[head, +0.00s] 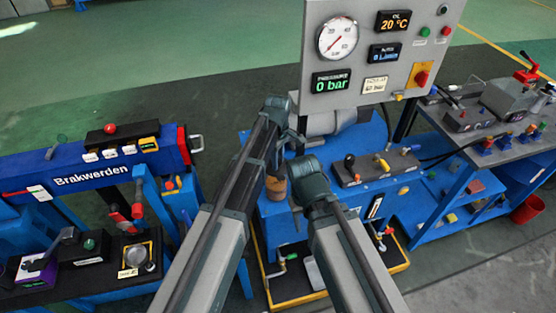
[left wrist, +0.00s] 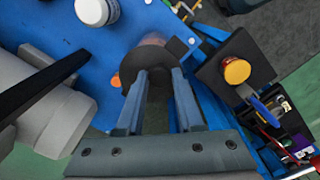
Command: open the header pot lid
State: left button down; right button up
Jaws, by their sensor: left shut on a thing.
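The header pot (head: 276,189) is a small brown cylinder on the blue bench, left of centre in the head view. My left gripper (head: 275,167) is right above it and partly hidden by my own arm. In the left wrist view, the gripper's two fingers (left wrist: 159,74) are closed on a dark round piece that looks like the pot's lid (left wrist: 158,88). A brownish part of the pot (left wrist: 152,41) shows just beyond it. I cannot tell whether the lid is raised or seated. My right gripper is hidden behind its arm.
A gauge panel (head: 350,105) reading 0 bar stands behind the pot. A grey valve block (head: 375,168) sits to its right. A yellow-orange knob (left wrist: 237,70) and a large grey cylinder (left wrist: 62,115) flank the left gripper.

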pick_arm(q)
jog(key=shift+w+r, duration=0.1)
dwell(0.7)
jog(key=shift+w+r+g+p, duration=0.25)
jog(key=shift+w+g+p, duration=0.05)
jog(key=shift+w+a+r+g+h, duration=0.25)
jog(key=shift+w+r+g+h, duration=0.25)
jog(key=shift+w+g, duration=0.4)
jog(key=shift+w+a+r+g, duration=0.15)
jog(key=shift+w+r+g, duration=0.2)
jog(key=shift+g, duration=0.65)
jog(key=shift+a+r+g+h, duration=0.1)
jog(key=shift+r+g+h, duration=0.2)
jog(key=shift+g+h, duration=0.15)
